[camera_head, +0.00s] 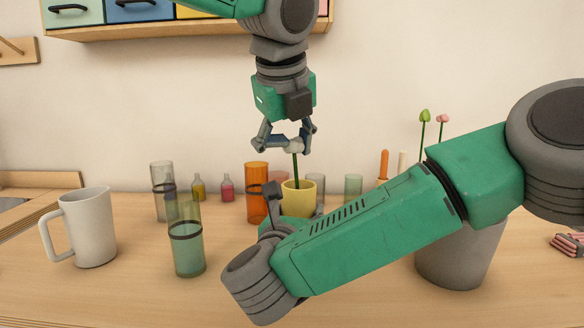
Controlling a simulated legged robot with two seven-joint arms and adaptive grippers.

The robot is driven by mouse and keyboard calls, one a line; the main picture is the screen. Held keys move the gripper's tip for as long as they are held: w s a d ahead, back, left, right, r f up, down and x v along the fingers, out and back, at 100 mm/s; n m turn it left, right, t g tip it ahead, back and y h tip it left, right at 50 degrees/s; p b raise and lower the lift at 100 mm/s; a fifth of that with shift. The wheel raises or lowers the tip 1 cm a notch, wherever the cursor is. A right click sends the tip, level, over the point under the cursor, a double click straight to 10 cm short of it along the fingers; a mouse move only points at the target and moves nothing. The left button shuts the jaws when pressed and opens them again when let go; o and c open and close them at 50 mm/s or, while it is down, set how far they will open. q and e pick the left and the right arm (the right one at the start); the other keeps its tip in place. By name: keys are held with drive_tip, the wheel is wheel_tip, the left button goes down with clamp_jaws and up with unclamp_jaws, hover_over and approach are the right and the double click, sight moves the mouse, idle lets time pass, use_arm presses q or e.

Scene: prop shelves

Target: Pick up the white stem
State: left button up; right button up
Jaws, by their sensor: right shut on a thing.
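The white stem (295,147) has a white bloom on a green stalk and stands upright in a yellow cup (300,197). My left gripper (285,143) points down from above, its fingers apart on either side of the white bloom. Whether they touch it I cannot tell. My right gripper (276,208) reaches in low at the left side of the yellow cup and is shut on it. My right forearm and wrist hide the cup's lower part and most of that gripper.
A white mug (85,228), a green glass (187,240) and an orange glass (257,190) stand at the left. Small bottles (227,188) are behind. A grey pot (455,258) stands at the right, partly behind my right arm. Drawers (140,10) hang above.

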use_arm(q)
wheel_tip(320, 180, down, 3)
drive_tip(key=shift+w+f, duration=0.1)
use_arm(e)
drive_tip(key=shift+s+r, duration=0.15)
drive_tip(key=shift+r, duration=0.1)
use_arm(q)
drive_tip(key=shift+w+a+f, duration=0.1)
drive_tip(key=shift+w+f, duration=0.15)
drive_tip(key=shift+w, duration=0.05)
use_arm(e)
drive_tip(key=shift+f, duration=0.2)
drive_tip(key=shift+a, duration=0.1)
use_arm(q)
drive_tip(key=shift+r, duration=0.15)
drive_tip(key=c, duration=0.7)
use_arm(e)
drive_tip(key=shift+f, duration=0.15)
use_arm(q)
drive_tip(key=shift+r, duration=0.1)
drive_tip(key=shift+r, duration=0.15)
use_arm(e)
drive_tip(key=shift+f, duration=0.1)
use_arm(q)
drive_tip(key=shift+r, duration=0.35)
wheel_tip(320, 180, up, 9)
drive_tip(key=shift+r, duration=0.1)
use_arm(e)
drive_tip(key=shift+f, duration=0.1)
